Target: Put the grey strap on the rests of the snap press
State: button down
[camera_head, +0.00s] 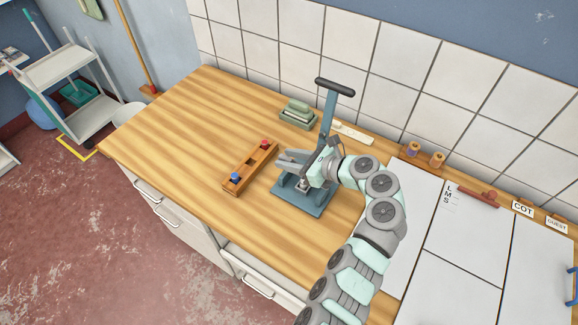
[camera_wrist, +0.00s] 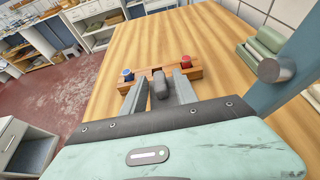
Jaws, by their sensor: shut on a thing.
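The snap press (camera_head: 304,199) is a blue-grey stand with a tall post and a black T-handle, on the wooden worktop. My gripper (camera_head: 288,160) is at the press, its fingers pointing left across it. In the wrist view my gripper (camera_wrist: 160,88) is shut on a small dark grey piece (camera_wrist: 160,84), apparently the grey strap, seen nearly end-on between the fingers. In the head view the strap can hardly be told from the fingers. The rests are mostly hidden behind my gripper and wrist, so I cannot tell whether the strap touches them.
A wooden holder (camera_head: 242,177) with a blue and a red knob lies left of the press. A green box (camera_head: 297,116) stands behind it, near the tiled wall. Spools (camera_head: 436,159) and white labelled panels (camera_head: 466,245) are on the right. The worktop's left part is clear.

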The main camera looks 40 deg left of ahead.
jog(key=shift+f, duration=1.95)
jog(key=shift+f, duration=0.1)
jog(key=c, duration=0.9)
grip_release()
jog(key=shift+c, duration=0.2)
jog(key=b+v, duration=0.1)
jog(key=v, duration=1.1)
